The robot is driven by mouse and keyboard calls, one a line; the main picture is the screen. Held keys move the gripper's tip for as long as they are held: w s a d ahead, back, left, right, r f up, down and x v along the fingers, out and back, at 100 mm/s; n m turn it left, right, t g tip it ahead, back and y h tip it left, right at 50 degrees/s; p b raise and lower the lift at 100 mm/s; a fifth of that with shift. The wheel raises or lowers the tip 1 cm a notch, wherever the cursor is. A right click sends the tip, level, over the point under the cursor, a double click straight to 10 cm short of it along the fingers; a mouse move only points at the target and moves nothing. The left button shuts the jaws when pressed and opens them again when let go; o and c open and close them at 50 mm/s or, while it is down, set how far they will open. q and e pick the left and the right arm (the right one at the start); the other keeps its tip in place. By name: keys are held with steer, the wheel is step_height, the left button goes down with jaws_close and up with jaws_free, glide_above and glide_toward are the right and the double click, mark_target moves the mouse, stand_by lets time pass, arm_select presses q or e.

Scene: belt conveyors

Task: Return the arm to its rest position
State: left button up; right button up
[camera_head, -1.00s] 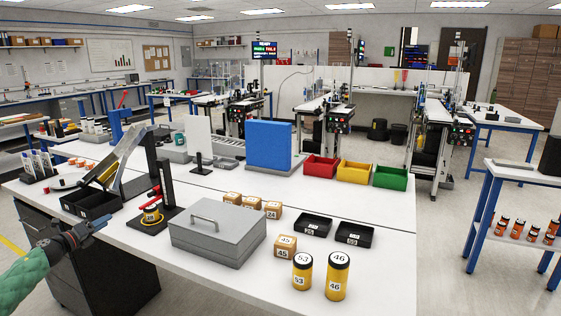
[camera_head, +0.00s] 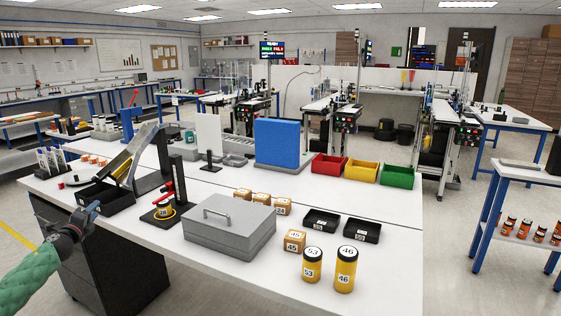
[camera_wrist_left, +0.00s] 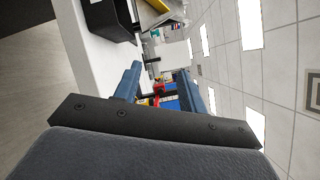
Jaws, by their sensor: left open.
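My left arm comes in from the lower left of the head view, with a green sleeve-like link. Its gripper (camera_head: 86,212) is just off the left front edge of the white table (camera_head: 150,235). In the left wrist view the two blue fingers (camera_wrist_left: 165,90) stand apart with nothing between them. Beyond them show the table edge, a black tray (camera_wrist_left: 108,18) and the sideways room. My right gripper is not in view.
A black bin (camera_head: 98,196) with a tilted chute is nearest my left gripper. A grey lidded box (camera_head: 228,228), numbered cubes (camera_head: 294,241), two yellow canisters (camera_head: 345,270), and red, yellow and green bins (camera_head: 329,167) stand on the table. The floor at the lower left is clear.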

arm_select(q)
steer(key=s+d+r+n+g+y, duration=0.3)
steer(key=d+n+y, duration=0.2)
steer(key=n+y, duration=0.5)
steer(key=s+d+f+n+g+h, duration=0.35)
steer(key=s+d+f, duration=0.65)
steer(key=d, duration=0.4)
steer(key=s+d+f+n+g+h, duration=0.3)
steer(key=s+d+f+n+g, duration=0.2)
steer(key=s+d+f, duration=0.65)
steer(key=s+d+f+g+h, duration=0.1)
steer(key=s+d+f+h, duration=0.1)
steer(key=s+d+f, duration=0.55)
steer(key=s+d+f+g+h, duration=0.15)
steer(key=s+d+f, duration=0.25)
steer(key=s+d, duration=0.65)
steer(key=s+d+f+n+g+h, duration=0.1)
steer(key=s+d+f, duration=0.3)
steer(key=s, duration=0.5)
steer(key=s+d+f+g+h, duration=0.1)
steer(key=s+d+f, duration=0.3)
steer(key=s, duration=0.4)
steer(key=shift+s+f+n+g, duration=0.35)
steer(key=shift+f+g, duration=0.35)
steer(key=shift+f, duration=0.1)
